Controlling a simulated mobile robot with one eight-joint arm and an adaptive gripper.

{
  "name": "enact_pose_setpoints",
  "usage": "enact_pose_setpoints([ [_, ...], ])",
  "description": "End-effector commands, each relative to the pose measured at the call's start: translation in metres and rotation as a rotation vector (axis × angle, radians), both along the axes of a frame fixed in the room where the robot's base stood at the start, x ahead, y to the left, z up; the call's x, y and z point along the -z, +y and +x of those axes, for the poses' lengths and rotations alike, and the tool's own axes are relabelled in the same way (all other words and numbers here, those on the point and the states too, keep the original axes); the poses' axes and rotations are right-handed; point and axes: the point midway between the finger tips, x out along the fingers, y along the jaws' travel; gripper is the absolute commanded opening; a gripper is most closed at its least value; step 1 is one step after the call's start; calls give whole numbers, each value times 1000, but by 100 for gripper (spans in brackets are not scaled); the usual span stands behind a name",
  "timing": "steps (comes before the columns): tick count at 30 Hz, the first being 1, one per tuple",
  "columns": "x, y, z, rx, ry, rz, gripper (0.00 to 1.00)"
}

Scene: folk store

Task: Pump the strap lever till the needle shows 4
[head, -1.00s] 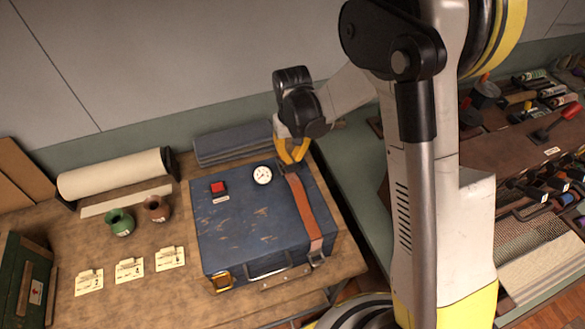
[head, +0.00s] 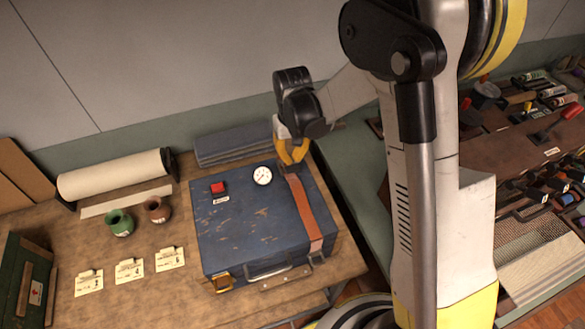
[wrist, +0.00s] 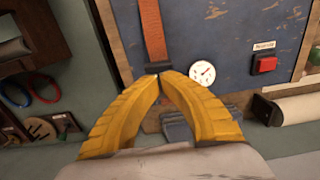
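The blue case (head: 235,235) lies on the workbench, with an orange-red strap (head: 308,208) running across its right side. The strap's far end has a dark fitting, the strap lever (wrist: 158,67). A round white gauge (head: 262,175) sits beside it; it also shows in the wrist view (wrist: 202,73). Its dark needle is too small to read against the numbers. My gripper (head: 291,160) is at the lever's end. In the wrist view its yellow fingertips (wrist: 158,77) are nearly together at the dark fitting and seem shut on it; the contact itself is partly hidden.
A red button (head: 218,188) sits on the case lid, left of the gauge. Green (head: 119,223) and brown (head: 158,210) pots, paper cards (head: 129,271) and a white roll (head: 115,174) lie to the left. A folded grey-blue stack (head: 234,145) lies behind the case.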

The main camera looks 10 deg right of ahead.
Motion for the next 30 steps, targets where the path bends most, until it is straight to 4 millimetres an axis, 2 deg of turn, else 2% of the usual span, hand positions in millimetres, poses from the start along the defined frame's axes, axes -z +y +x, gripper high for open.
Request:
enact_pose_setpoints([
  [30,48,-1,-6,0,0,0,0],
])
